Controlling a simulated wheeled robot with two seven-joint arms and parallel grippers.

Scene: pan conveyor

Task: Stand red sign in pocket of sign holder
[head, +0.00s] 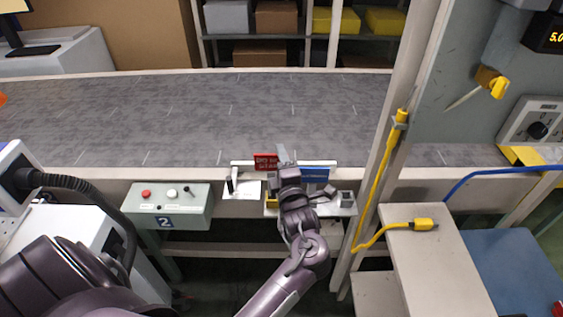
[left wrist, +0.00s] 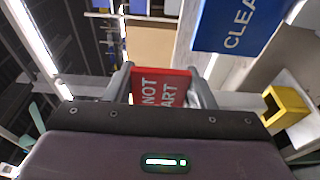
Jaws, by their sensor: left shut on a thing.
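The red sign (head: 265,162) with white lettering is at the conveyor's near edge in the head view. In the left wrist view the red sign (left wrist: 160,92) is between the two fingers of my left gripper (left wrist: 162,88), which is shut on it. In the head view my left gripper (head: 281,158) is just right of the sign and partly hides the area behind. A white rail (head: 241,163), likely the sign holder, runs behind the sign; its pocket cannot be made out. I cannot tell whether the sign touches it. My right gripper is not in view.
A blue sign (head: 315,174) is close right of my left gripper. A yellow block (head: 271,201) is on the small shelf below. A control box (head: 167,208) with buttons is to the left. A post (head: 385,150) with a yellow cable stands right. The conveyor belt (head: 180,115) is clear.

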